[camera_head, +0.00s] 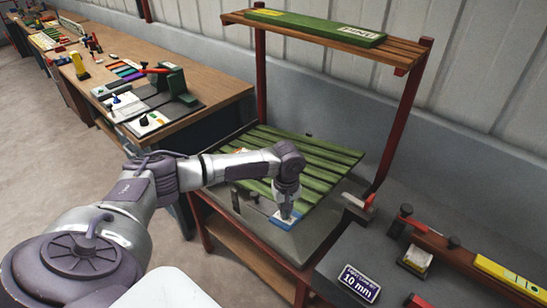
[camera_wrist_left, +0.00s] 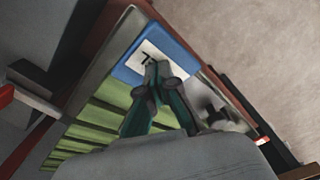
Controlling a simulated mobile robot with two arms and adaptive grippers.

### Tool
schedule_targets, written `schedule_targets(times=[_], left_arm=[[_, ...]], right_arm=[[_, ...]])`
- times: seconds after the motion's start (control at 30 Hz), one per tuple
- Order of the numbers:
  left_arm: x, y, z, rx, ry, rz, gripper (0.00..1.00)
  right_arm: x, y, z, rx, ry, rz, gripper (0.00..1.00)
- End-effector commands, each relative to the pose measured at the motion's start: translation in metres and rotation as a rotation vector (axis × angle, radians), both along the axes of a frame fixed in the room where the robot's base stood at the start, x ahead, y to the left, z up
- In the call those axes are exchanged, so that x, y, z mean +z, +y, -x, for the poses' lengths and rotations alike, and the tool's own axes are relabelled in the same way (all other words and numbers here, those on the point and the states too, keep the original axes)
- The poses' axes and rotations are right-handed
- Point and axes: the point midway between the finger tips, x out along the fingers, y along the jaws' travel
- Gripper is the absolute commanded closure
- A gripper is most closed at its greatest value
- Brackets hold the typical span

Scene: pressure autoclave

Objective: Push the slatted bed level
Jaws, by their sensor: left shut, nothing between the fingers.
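The slatted bed (camera_head: 318,170), made of green slats, sits in the red-framed stand under a wooden shelf. Its slats also show in the left wrist view (camera_wrist_left: 85,127). I cannot tell exactly how far it tilts. A blue and white label plate (camera_head: 281,222) lies at the bed's near end and shows in the left wrist view (camera_wrist_left: 133,70). My left gripper (camera_head: 286,213) points down, shut and empty, over the label plate; its fingertips (camera_wrist_left: 158,72) overlap the plate in the wrist view. I cannot tell whether they touch. My arm hides part of the bed. My right gripper is out of view.
A green board (camera_head: 315,27) lies on the shelf (camera_head: 400,48) above the bed. Red posts (camera_head: 400,125) stand at the sides. A dark bench with a "10 mm" sign (camera_head: 360,283) is at the right. A wooden workbench (camera_head: 215,88) with tools is at the left.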

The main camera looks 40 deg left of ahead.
Motion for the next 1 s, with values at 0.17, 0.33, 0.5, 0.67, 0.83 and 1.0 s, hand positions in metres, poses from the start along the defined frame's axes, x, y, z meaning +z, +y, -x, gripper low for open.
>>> schedule_targets(times=[0.17, 0.33, 0.5, 0.67, 0.83, 1.0], left_arm=[[-0.01, 0.0, 0.001, 0.0, 0.003, -0.001, 1.0], [-0.017, 0.0, 0.001, 0.0, 0.002, -0.002, 1.0], [-0.024, 0.001, 0.001, 0.001, 0.002, -0.003, 1.0], [-0.03, 0.001, 0.001, 0.001, 0.003, -0.002, 1.0], [-0.037, 0.001, 0.002, 0.001, 0.004, -0.003, 1.0], [-0.044, 0.001, 0.002, 0.001, 0.004, -0.003, 1.0]], right_arm=[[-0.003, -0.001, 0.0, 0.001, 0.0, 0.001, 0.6], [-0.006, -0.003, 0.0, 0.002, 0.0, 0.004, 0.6], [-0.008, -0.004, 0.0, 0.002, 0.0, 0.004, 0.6], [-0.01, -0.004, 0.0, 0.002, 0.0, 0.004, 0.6], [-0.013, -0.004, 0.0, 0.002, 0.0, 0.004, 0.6], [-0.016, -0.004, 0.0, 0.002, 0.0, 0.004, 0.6]])
